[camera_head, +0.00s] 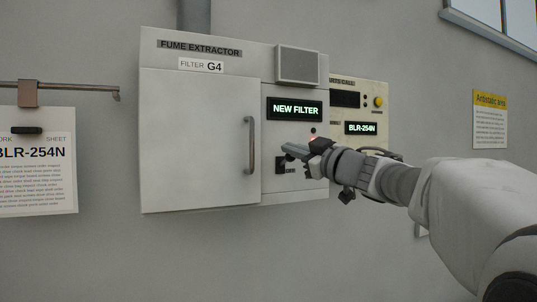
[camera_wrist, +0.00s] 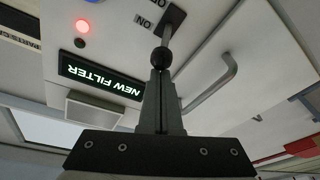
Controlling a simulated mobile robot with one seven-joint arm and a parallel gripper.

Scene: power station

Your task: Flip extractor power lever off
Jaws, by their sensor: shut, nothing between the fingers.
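The fume extractor (camera_head: 200,130) is a pale wall cabinet with a lit "NEW FILTER" display (camera_head: 294,110), which also shows upside down in the wrist view (camera_wrist: 102,83). The power lever is a short stem with a dark ball knob (camera_wrist: 162,56) on a black plate (camera_wrist: 174,17). An "ON" label (camera_wrist: 143,20) sits beside the plate. My gripper (camera_head: 286,149) is shut and empty at the lever. In the wrist view its fingertips (camera_wrist: 160,72) are right at the knob; I cannot tell whether they touch. In the head view my gripper hides the lever.
A closed cabinet door with a vertical handle (camera_head: 250,145) is left of the lever. A red light (camera_wrist: 82,27) glows near the display. A cream panel (camera_head: 373,89) with a yellow button stands at the right. A work sheet (camera_head: 35,165) hangs at the far left.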

